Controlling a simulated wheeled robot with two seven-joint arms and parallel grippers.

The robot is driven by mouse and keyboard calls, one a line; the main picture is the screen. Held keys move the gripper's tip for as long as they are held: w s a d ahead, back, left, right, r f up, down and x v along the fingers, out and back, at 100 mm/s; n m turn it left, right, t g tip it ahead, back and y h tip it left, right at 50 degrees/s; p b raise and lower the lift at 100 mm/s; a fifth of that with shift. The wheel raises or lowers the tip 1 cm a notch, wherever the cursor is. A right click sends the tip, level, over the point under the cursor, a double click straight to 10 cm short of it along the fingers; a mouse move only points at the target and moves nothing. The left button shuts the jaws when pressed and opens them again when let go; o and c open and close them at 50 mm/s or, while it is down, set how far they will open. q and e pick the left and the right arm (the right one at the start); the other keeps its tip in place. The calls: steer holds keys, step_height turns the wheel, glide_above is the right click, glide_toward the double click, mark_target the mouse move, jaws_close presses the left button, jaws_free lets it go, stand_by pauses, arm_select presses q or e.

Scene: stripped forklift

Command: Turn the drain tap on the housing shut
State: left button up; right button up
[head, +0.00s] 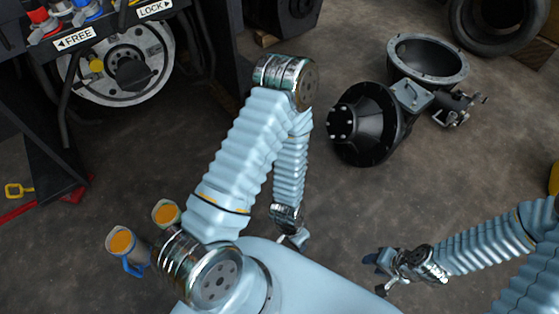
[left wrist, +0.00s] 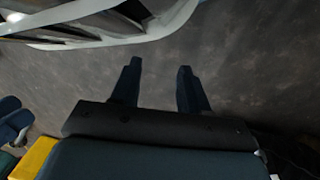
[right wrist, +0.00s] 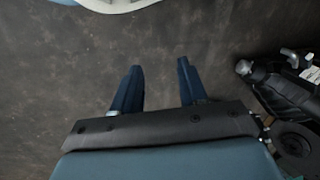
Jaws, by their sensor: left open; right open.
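A black housing (head: 370,125) with a round flange and an open bell lies on the floor at the upper right of the head view. Dark and metallic fittings (head: 457,106) stick out from its right side; the drain tap appears to be among them, but its handle position is too small to tell. Part of the housing also shows at the right edge of the right wrist view (right wrist: 285,95). My right gripper (head: 382,272) is open and empty, in front of the housing and well apart from it. My left gripper (left wrist: 158,72) is open and empty over bare floor, mostly hidden in the head view.
A forklift part with a round plate (head: 118,68) and FREE and LOCK labels stands at the upper left. Two mugs (head: 122,243) with orange contents are at the lower left. The floor between my right gripper and the housing is clear.

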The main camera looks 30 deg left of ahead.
arm_select(q)
steer(key=w+a+f+m+t+y+b, duration=0.2)
steer(key=a+f+m+y, duration=0.1)
steer(key=a+m, duration=0.35)
steer(key=w+a+f+m+t+y+b, duration=0.1)
steer(key=a+f+m+t+y+b, duration=0.15)
steer(key=a+m+y, duration=0.4)
steer(key=w+r+m+t+b, duration=0.3)
steer(key=w+r+m+t, duration=0.4)
steer(key=w+r+m, duration=0.45)
steer(key=shift+m+h, duration=0.35)
steer(key=shift+m, duration=0.6)
steer(key=b+x, duration=0.2)
steer(key=x, duration=0.2)
steer(key=f+b+x, duration=0.1)
steer(key=b+x, duration=0.2)
steer(key=x, duration=0.1)
steer(key=b+x, duration=0.3)
steer(key=x, duration=0.2)
steer(key=shift+s+f, duration=0.35)
steer(key=shift+s, duration=0.05)
arm_select(e)
step_height(320, 180, down, 16)
steer(key=d, duration=0.1)
steer(key=shift+d, duration=0.3)
arm_select(q)
jaws_close()
